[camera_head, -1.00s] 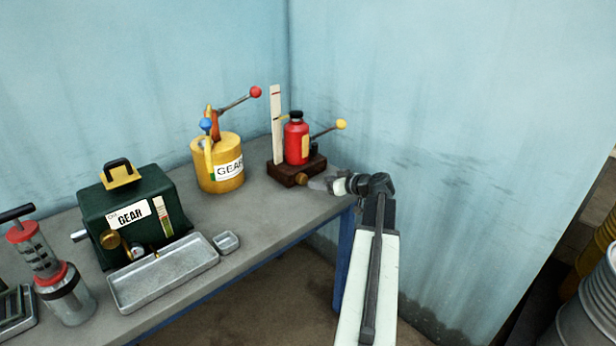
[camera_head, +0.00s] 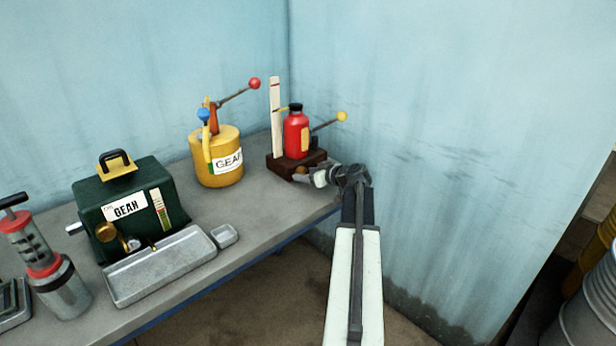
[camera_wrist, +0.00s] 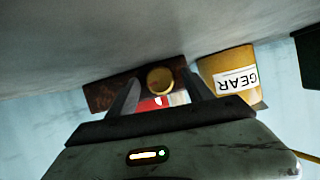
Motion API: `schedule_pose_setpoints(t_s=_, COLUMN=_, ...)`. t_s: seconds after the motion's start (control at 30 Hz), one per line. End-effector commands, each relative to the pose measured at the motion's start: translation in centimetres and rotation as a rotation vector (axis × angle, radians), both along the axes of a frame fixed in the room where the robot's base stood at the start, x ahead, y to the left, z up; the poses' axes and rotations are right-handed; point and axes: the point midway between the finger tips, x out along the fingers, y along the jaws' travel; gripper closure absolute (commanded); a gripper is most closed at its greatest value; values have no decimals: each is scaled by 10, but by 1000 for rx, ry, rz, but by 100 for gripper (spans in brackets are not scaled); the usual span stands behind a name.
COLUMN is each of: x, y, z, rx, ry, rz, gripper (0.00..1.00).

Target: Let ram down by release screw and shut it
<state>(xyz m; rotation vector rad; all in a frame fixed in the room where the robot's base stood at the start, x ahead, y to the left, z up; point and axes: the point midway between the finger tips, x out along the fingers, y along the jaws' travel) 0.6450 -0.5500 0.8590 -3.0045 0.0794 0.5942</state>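The red bottle jack (camera_head: 296,135), with a black top, stands upright on a brown block (camera_head: 280,163) at the bench's far right end. A white scale (camera_head: 275,118) with a pointer stands beside it. The brass release screw (camera_head: 301,170) is low on the block's front. My gripper (camera_head: 314,177) is right in front of it, partly hiding the block. In the wrist view, the round brass screw head (camera_wrist: 160,80) shows between the fingertips of my gripper (camera_wrist: 161,90), with a gap on each side. The jack's red body is mostly hidden there.
The yellow GEAR can (camera_head: 217,165) with a red-knobbed lever stands left of the jack. Farther left are a green GEAR box (camera_head: 120,215), a metal tray (camera_head: 160,268), a small dish (camera_head: 224,236) and a pump (camera_head: 50,270). The wall is close behind. Drums (camera_head: 590,310) stand at right.

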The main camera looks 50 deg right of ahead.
Motion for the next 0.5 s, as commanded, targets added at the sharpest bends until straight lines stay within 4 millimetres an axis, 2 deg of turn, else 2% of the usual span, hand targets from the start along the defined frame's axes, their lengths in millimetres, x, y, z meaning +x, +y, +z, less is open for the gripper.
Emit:
schedule_pose_setpoints(t_s=0.03, x=0, y=0, z=0, rx=0, ry=0, rz=0, gripper=56)
schedule_pose_setpoints(t_s=0.2, x=-1, y=0, z=0, rx=0, ry=0, rz=0, gripper=100)
schedule_pose_setpoints(t_s=0.3, x=-1, y=-2, z=0, rx=24, ry=-2, rz=-1, gripper=100)
schedule_pose_setpoints(t_s=0.5, x=-1, y=-4, z=-2, rx=229, ry=-16, rz=-1, gripper=100)
